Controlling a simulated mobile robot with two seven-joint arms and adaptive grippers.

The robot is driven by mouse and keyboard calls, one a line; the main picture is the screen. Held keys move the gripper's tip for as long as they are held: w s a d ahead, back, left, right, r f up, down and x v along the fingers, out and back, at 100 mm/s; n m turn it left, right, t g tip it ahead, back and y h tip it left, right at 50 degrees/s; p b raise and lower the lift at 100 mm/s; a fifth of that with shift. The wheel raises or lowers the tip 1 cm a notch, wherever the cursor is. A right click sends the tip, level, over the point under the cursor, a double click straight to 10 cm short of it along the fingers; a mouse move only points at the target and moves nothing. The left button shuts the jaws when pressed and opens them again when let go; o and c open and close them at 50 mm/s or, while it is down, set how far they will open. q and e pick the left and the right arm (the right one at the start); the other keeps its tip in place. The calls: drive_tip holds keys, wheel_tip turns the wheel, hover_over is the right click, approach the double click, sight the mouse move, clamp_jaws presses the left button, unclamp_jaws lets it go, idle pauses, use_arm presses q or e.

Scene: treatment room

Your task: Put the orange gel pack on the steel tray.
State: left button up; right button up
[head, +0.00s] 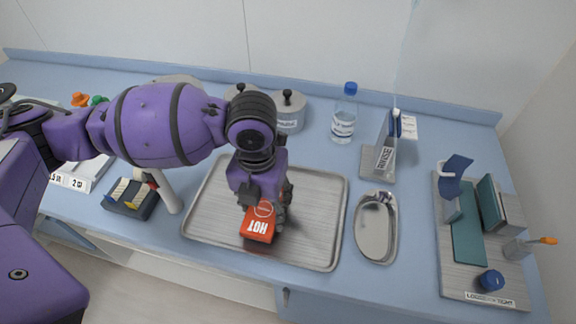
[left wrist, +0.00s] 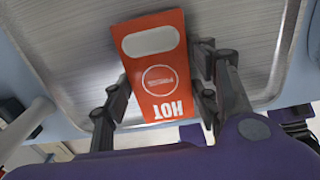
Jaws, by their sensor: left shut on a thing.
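The orange gel pack (head: 258,226), marked HOT, is in my left gripper (head: 264,200), over the front middle of the steel tray (head: 213,213). In the left wrist view the gel pack (left wrist: 157,75) sits between the two fingers of the left gripper (left wrist: 160,98), which touch its sides. The brushed tray surface (left wrist: 228,40) shows behind the pack. I cannot tell whether the pack touches the tray or is held just above it. My right gripper is in neither view.
A kidney dish (head: 376,228) stands right of the tray. A dark box of cards (head: 131,198) stands to the left. A water bottle (head: 344,115) and lidded steel jars (head: 290,112) stand behind. A board with books and a cup (head: 466,285) is at the far right.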

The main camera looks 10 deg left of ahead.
sight(264, 209)
use_arm(q)
drive_tip(key=shift+f, duration=0.55)
drive_tip(key=shift+s+f, duration=0.1)
drive_tip(key=shift+f, duration=0.05)
drive_tip(key=o, duration=1.2)
drive_tip(key=shift+o, duration=0.2)
wheel_tip(264, 209, up, 12)
drive_tip(key=p, duration=0.1)
